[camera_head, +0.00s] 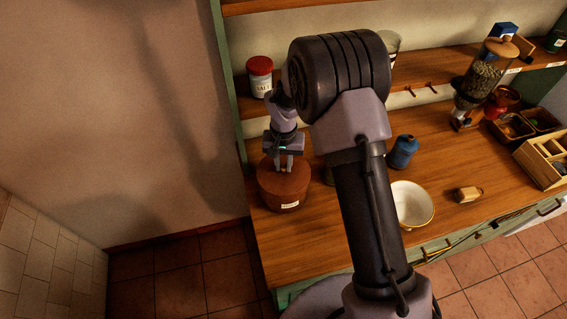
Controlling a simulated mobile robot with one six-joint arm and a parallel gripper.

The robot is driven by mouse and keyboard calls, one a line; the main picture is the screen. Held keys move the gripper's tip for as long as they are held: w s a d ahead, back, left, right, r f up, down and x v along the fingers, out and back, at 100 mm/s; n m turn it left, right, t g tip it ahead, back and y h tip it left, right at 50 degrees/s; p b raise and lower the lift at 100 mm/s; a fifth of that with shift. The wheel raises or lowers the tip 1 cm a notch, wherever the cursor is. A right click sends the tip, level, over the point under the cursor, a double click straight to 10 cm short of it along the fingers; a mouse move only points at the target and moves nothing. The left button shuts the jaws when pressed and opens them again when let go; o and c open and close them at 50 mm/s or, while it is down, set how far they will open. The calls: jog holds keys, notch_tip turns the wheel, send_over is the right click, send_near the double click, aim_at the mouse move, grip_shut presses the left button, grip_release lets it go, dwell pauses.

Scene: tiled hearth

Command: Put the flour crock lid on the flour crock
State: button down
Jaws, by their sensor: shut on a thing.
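The flour crock (282,197) is a round reddish-brown vessel with a small white label on its front. It stands upright near the left end of the wooden counter. My gripper (284,168) points down directly over it, with its fingers shut at the middle of the crock's top. The flour crock lid (296,175) appears as the reddish-brown round top there, in the same colour as the crock. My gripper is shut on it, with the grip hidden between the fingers. I see no clear gap between lid and crock, but cannot tell whether the lid is fully seated.
A red-lidded salt jar (260,84) stands on the shelf behind. A blue bottle (402,152), a white bowl (410,204) and a small wooden-ended item (468,194) are on the counter to the right. A grain dispenser (487,72) and wooden trays (546,160) stand further right. My arm hides the counter's middle.

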dwell(0.3)
jog(key=c, duration=1.2)
grip_release()
notch_tip(320, 180, up, 17)
jog(key=p, duration=0.2)
jog(key=shift+r, duration=0.2)
